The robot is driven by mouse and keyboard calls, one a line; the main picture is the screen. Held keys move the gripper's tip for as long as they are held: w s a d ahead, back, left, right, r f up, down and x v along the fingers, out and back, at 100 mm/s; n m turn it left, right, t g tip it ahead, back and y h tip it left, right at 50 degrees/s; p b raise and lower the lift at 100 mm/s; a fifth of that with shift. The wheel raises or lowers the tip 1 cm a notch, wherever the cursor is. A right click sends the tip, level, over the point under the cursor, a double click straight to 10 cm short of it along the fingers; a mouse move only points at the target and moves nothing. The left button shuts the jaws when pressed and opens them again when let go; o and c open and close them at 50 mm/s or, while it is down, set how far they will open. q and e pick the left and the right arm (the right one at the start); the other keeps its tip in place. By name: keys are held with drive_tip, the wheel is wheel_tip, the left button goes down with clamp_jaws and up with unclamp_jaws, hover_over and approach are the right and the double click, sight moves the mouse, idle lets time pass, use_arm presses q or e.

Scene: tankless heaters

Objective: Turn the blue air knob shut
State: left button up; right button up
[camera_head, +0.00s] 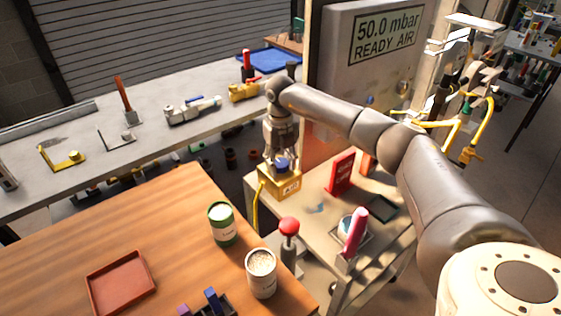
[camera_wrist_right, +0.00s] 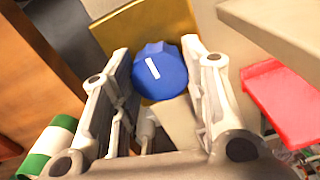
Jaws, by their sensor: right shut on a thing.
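The blue air knob (camera_head: 282,164) sits on top of a small yellow box (camera_head: 282,186) at the corner of the cart. In the right wrist view the knob (camera_wrist_right: 161,72) is round and scalloped, with a white line that runs nearly upright, its top leaning slightly left. My right gripper (camera_head: 281,156) comes down on the knob from above. It is shut on the knob, with one finger on each side in the right wrist view. The fingers partly hide the knob in the head view. My left gripper is not in view.
A red-topped post (camera_head: 289,228), a red sign (camera_head: 341,174) and a pink-handled item (camera_head: 354,228) stand on the cart. A green-and-white can (camera_head: 221,224) and a white can (camera_head: 261,273) stand on the wooden table. A grey panel (camera_head: 341,95) reads "50.0 mbar READY AIR".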

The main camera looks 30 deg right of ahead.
sight(280, 162)
drive_tip(key=shift+r, duration=0.1)
drive_tip(key=o, duration=1)
wheel_tip(280, 162, up, 12)
drive_tip(key=shift+f, duration=0.1)
idle(0.4)
